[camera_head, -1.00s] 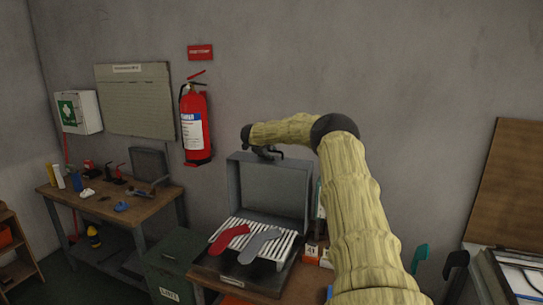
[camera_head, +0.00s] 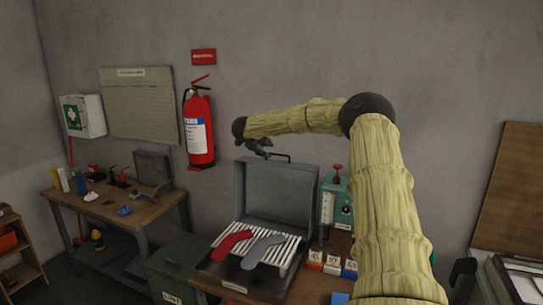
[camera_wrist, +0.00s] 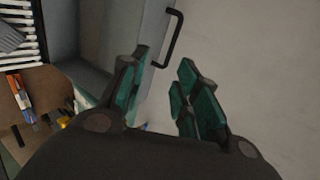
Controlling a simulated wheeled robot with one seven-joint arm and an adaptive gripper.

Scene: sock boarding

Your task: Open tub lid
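The grey tub (camera_head: 218,277) stands on the brown bench with its lid (camera_head: 272,195) raised upright at the back. A dark bar handle (camera_head: 287,157) is on the lid's top edge. In the wrist view the handle (camera_wrist: 171,42) stands just ahead of my fingers, apart from them. My gripper (camera_head: 262,147) is above the lid's top left part. In the wrist view its teal-padded fingers (camera_wrist: 160,90) are spread with nothing between them. A red sock form (camera_head: 233,241) and a grey sock form (camera_head: 262,250) lie on the white slatted rack in the tub.
A teal device (camera_head: 338,204) with a red knob stands right of the lid. Small numbered blocks (camera_head: 333,265) sit in front of it. A dark green bin (camera_head: 172,270) is left of the tub. A fire extinguisher (camera_head: 199,130) hangs on the wall. Space above the lid is open.

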